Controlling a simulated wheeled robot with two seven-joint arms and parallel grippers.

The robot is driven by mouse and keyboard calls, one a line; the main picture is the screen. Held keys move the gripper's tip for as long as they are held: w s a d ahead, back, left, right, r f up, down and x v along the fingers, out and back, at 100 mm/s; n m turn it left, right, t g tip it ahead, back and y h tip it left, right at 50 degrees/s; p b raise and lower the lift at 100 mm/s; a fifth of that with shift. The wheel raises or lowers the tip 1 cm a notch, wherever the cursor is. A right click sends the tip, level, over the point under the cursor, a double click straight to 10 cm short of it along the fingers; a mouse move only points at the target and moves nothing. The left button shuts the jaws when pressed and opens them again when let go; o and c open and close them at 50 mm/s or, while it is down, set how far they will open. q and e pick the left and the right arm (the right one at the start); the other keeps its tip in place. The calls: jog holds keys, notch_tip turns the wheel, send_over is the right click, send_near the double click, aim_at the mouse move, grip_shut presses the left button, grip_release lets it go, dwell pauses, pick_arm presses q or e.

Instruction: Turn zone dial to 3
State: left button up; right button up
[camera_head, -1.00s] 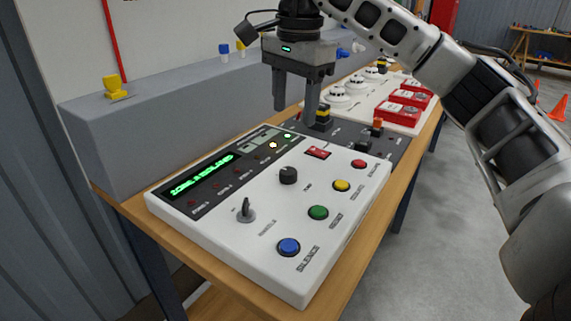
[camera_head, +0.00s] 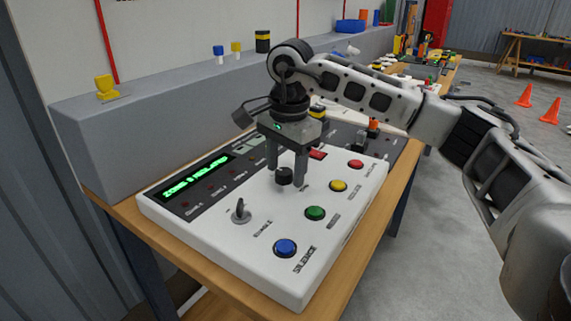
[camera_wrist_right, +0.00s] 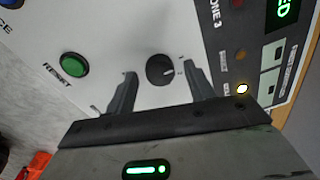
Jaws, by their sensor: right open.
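The zone dial appears to be the round black knob (camera_head: 284,176) in the middle of the white control panel (camera_head: 205,243). In the right wrist view the knob (camera_wrist_right: 160,70) has a pale pointer line and small number marks beside it. My right gripper (camera_head: 287,173) is open over the panel at the knob. In the wrist view its fingertips (camera_wrist_right: 159,75) lie on either side of the knob, with gaps showing. I cannot tell how far down they reach. The green display (camera_head: 196,178) is lit. My left gripper is not in view.
Blue (camera_head: 285,248), green (camera_head: 315,213), yellow (camera_head: 338,186) and red (camera_head: 355,164) buttons line the panel's right side. A key-like switch (camera_head: 240,212) stands left of the knob. A grey ledge (camera_head: 150,138) runs behind the panel on the wooden table (camera_head: 115,207).

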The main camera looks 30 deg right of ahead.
jog(key=c, duration=1)
jog(key=shift+o, duration=0.2)
